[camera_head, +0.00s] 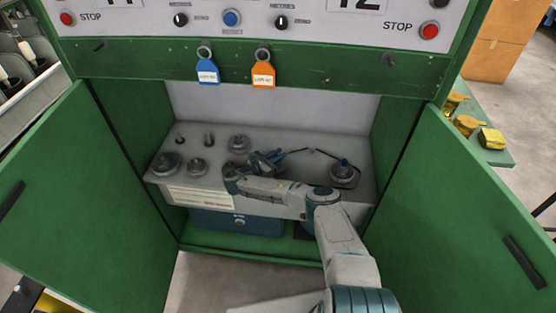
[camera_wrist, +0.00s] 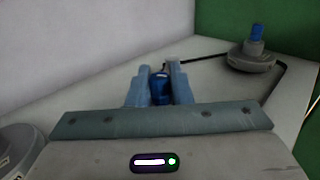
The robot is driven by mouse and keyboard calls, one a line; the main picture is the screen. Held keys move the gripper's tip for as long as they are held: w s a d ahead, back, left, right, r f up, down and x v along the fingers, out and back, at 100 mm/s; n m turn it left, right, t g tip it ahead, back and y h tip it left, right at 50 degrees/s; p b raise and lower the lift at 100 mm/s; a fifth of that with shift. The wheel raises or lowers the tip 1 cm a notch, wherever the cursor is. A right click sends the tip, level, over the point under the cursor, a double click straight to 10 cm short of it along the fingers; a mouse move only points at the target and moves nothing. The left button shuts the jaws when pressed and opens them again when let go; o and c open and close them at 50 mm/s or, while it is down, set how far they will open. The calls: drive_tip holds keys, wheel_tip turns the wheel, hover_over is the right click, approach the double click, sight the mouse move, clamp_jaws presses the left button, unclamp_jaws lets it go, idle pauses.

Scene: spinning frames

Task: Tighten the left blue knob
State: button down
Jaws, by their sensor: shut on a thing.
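The left blue knob (camera_wrist: 159,90) shows in the wrist view between the two fingers of my gripper (camera_wrist: 161,74). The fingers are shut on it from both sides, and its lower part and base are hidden. In the head view my gripper (camera_head: 267,158) is over the middle of the grey shelf (camera_head: 222,181) inside the open cabinet, and it mostly covers that knob. The right blue knob (camera_head: 344,163) stands upright on a round grey base to the right, apart from my gripper. It also shows in the wrist view (camera_wrist: 257,33) at upper right.
Several round grey metal pieces, one of them a disc (camera_head: 165,163), stand on the shelf's left side. A thin dark cable (camera_head: 312,151) runs across to the right knob. Green cabinet doors (camera_head: 62,190) stand open on both sides. Blue and orange tags (camera_head: 263,76) hang above.

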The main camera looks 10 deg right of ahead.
drive_tip(key=shift+f+m+g+h+b, duration=0.1)
drive_tip(key=shift+m+g+h+b, duration=0.45)
drive_tip(key=shift+g, duration=0.25)
drive_tip(key=shift+m+g, duration=0.25)
drive_tip(key=shift+g, duration=0.05)
drive_tip(key=c, duration=1.4)
unclamp_jaws()
drive_tip(key=shift+o, duration=0.2)
